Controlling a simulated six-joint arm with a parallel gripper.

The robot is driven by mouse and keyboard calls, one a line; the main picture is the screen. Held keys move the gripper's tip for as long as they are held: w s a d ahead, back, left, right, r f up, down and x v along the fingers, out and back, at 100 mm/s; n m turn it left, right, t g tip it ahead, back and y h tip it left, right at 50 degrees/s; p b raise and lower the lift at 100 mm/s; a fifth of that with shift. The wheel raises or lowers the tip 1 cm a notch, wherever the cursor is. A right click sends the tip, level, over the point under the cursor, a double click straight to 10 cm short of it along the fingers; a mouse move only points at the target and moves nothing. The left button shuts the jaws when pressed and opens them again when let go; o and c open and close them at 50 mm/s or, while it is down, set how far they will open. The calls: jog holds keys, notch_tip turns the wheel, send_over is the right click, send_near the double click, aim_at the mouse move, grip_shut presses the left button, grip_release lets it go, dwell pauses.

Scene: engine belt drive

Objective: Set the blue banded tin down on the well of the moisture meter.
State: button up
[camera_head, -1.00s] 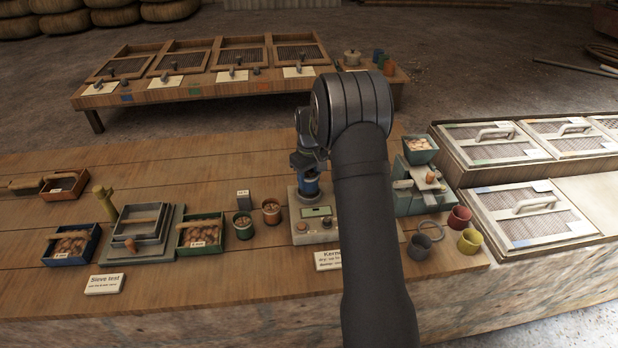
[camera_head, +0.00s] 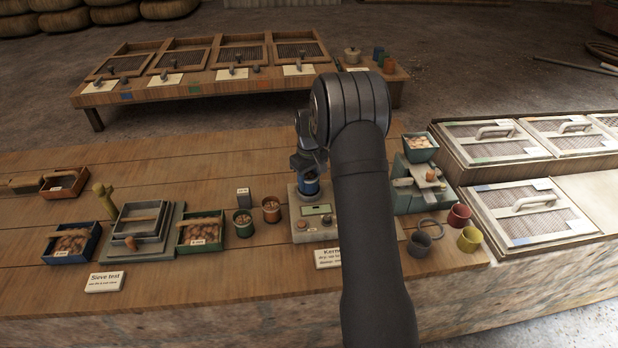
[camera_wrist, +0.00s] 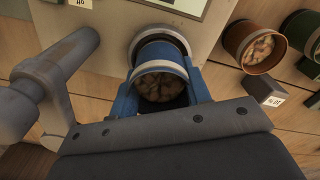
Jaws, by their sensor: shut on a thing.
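The blue banded tin (camera_head: 311,188) is upright at the back of the moisture meter (camera_head: 303,232), over its well. In the wrist view the tin (camera_wrist: 160,54) has a pale band at its rim and brown kernels inside. My gripper (camera_head: 309,174) is shut on the tin, with a blue finger on either side in the wrist view. The well's round rim (camera_wrist: 142,37) shows just beyond the tin. The tin hides most of the well, and I cannot tell whether its base touches it.
A green tin (camera_head: 243,224) and an orange-brown tin (camera_head: 271,209) with kernels stand left of the meter. A small dark block (camera_head: 243,196) is behind them. A green hopper device (camera_head: 420,185) and grey (camera_head: 419,244), red (camera_head: 459,216) and yellow (camera_head: 470,240) cups stand to the right.

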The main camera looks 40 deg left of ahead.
jog(key=shift+f, duration=0.55)
dwell(0.5)
jog(key=o, duration=1.7)
jog(key=shift+r, duration=0.1)
notch_tip(320, 180, up, 9)
jog(key=shift+f, duration=0.1)
jog(key=shift+f, duration=4.2)
